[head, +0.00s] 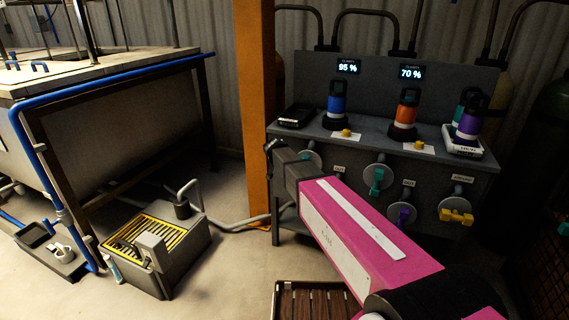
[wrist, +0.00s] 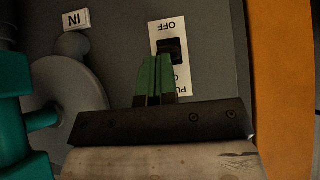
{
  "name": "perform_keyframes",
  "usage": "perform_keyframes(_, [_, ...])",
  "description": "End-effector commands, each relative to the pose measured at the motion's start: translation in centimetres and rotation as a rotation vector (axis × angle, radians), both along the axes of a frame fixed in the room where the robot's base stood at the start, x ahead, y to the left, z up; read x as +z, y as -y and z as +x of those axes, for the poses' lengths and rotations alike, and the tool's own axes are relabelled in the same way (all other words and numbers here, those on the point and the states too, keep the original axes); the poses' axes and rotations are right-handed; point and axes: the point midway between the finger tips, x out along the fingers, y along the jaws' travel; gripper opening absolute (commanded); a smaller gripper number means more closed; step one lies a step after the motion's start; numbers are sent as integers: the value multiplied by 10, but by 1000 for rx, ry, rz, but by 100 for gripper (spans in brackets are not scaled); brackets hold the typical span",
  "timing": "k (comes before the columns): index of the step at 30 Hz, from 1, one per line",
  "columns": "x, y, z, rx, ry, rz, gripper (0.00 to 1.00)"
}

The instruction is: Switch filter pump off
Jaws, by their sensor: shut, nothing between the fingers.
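The pump switch (wrist: 171,49) is a small black switch on a white label plate (wrist: 185,82) on a grey panel in the wrist view. The plate reads OFF at one end, upside down here; the other end is partly covered by my fingers. My gripper (wrist: 151,60) is shut and empty, its green fingertips right by the switch and overlapping its lower left in the picture. I cannot tell whether they touch, or which way the switch is tipped. In the head view my gripper (head: 270,147) is at the left end of the grey console (head: 455,172); the switch is hidden there.
An orange post (head: 255,110) stands close beside the console. Round valves with a teal handle (head: 377,181), a purple handle (head: 403,214) and a yellow handle (head: 455,216) line its front. Bottles stand on top. A grated box (head: 187,258) sits on the floor at left.

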Motion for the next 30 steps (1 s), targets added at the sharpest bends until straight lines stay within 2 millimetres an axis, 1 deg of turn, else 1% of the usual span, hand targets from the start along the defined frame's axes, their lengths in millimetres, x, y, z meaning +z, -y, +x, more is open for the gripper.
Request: perform_keyframes(30, [-3, 0, 0, 0, 49, -19, 0])
